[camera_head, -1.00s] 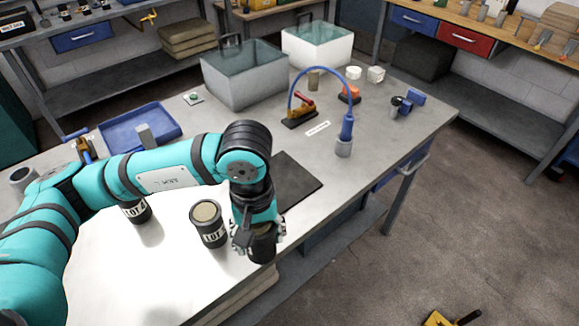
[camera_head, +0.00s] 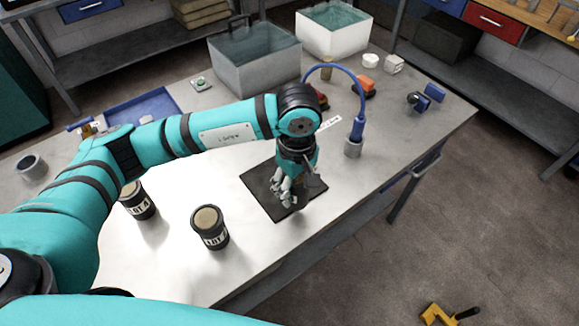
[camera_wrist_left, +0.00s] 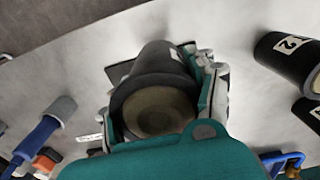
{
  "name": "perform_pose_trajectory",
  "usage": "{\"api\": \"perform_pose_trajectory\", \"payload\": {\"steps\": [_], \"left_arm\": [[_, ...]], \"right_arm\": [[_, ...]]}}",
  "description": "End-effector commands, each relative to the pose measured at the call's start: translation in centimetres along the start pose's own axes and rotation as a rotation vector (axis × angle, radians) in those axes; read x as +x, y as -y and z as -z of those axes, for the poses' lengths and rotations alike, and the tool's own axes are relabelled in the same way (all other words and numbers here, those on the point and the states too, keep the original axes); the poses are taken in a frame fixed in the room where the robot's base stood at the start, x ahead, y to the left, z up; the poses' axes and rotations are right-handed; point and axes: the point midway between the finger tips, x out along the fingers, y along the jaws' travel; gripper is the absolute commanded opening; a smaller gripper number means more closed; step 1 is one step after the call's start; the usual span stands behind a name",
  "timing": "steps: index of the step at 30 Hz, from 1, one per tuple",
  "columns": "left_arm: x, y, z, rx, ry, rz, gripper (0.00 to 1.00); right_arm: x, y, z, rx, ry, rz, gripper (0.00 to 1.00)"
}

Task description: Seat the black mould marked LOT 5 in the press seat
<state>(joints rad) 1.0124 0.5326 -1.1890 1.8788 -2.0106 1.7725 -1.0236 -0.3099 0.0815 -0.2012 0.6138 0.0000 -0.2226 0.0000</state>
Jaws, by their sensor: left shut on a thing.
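My left gripper (camera_head: 288,190) is shut on a black cylindrical mould (camera_wrist_left: 150,65) with a pale round top. In the head view it is over the dark square mat (camera_head: 257,187), and the fingers mostly hide the mould. I cannot read its mark or tell whether it touches the mat. Two other black moulds stand upright on the table left of the gripper: one (camera_head: 137,200) with a LOT label that looks like 4, and a nearer one (camera_head: 210,230) whose number is unclear. A hollow grey cup (camera_head: 32,168) stands at the far left; I cannot tell which thing is the press seat. My right gripper is not in view.
A blue hose on a grey base (camera_head: 353,148) stands right of the mat. A blue tray (camera_head: 165,101) lies behind my arm. A grey tank (camera_head: 245,85) and a white tank (camera_head: 325,40) stand at the back. The table's front right is clear.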

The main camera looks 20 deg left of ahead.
Motion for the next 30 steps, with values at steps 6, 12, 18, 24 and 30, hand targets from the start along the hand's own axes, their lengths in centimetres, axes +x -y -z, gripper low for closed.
{"api": "perform_pose_trajectory", "payload": {"steps": [6, 12, 18, 24, 30], "left_arm": [[0.1, -1.7, 3.8, -0.002, 0.001, 0.0, 0.24], [0.3, -2.2, 4.9, 0.001, 0.001, -0.001, 0.24], [1.8, -2.3, 5.3, 0.001, 0.004, 0.002, 0.24], [3.7, -2.4, 5.4, 0.001, 0.002, 0.0, 0.24], [4.0, -2.4, 5.4, 0.002, 0.001, -0.002, 0.24]], "right_arm": [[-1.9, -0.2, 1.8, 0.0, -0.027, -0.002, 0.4], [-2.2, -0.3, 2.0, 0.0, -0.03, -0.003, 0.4], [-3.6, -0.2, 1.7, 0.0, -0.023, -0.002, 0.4], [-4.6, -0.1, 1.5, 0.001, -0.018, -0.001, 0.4], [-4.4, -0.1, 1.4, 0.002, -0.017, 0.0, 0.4]]}}
